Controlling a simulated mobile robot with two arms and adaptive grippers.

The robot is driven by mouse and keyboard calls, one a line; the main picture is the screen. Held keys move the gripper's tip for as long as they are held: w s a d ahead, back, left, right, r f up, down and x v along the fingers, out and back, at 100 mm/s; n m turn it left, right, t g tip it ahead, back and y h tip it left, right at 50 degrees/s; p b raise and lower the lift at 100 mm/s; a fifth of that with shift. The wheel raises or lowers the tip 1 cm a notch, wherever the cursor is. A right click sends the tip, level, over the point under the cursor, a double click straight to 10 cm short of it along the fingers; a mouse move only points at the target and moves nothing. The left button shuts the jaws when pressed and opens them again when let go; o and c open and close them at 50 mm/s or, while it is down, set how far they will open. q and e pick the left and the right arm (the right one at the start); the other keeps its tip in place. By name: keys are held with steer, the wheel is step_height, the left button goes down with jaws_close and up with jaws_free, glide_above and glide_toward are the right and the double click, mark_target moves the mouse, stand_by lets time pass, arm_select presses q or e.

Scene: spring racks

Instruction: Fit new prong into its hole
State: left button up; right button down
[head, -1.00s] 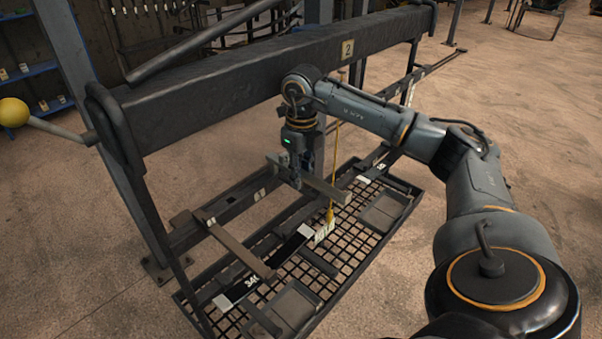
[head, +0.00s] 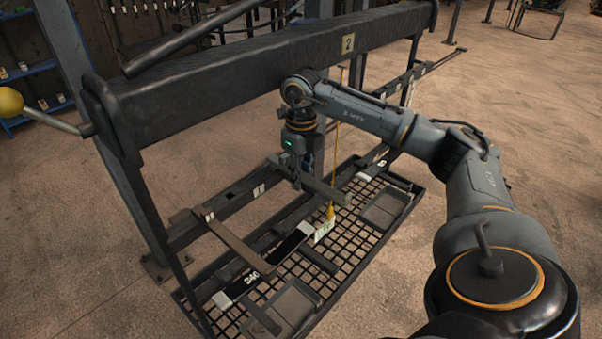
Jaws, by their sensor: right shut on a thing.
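My right gripper (head: 302,176) points down at the lower rail of the rack, shut on a flat dark metal prong (head: 328,189). The prong lies roughly level, its near right end sticking out over the mesh tray and its far left end close to the lower rail (head: 255,189). Whether that end is inside a hole is hidden by the gripper and too small to tell. A dark square hole (head: 231,195) shows in the rail to the left. Another prong (head: 238,244) sticks out of the rail farther left. My left gripper is not in view.
A mesh tray (head: 345,246) lies below, with a black numbered strip (head: 264,262) and flat dark plates. A thick upper beam (head: 225,78) crosses above.

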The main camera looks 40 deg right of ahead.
steer(key=shift+f+b, duration=0.55)
steer(key=shift+f, duration=0.2)
